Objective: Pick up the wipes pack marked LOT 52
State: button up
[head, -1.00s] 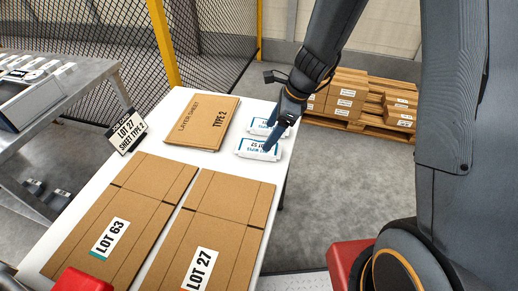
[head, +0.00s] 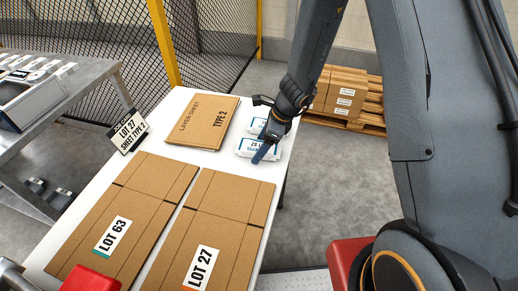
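Two white wipes packs with teal-edged labels lie on the white table at its far right corner. The nearer pack (head: 244,146) is partly covered by my gripper (head: 262,155). Its lettering is small and partly hidden, so I cannot read the lot number for sure. The farther pack (head: 256,126) lies just behind it, also partly hidden by my gripper. My gripper points down over the nearer pack, with its dark blue fingers at the pack's top. I cannot tell whether they touch it or how far apart they are.
On the white table (head: 185,97) lie a layer sheet stack (head: 203,122), flat cartons marked LOT 63 (head: 150,180) and LOT 27 (head: 232,195), and a sign (head: 127,131). A grey bench (head: 95,75) stands left.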

jog(key=c, duration=1.2)
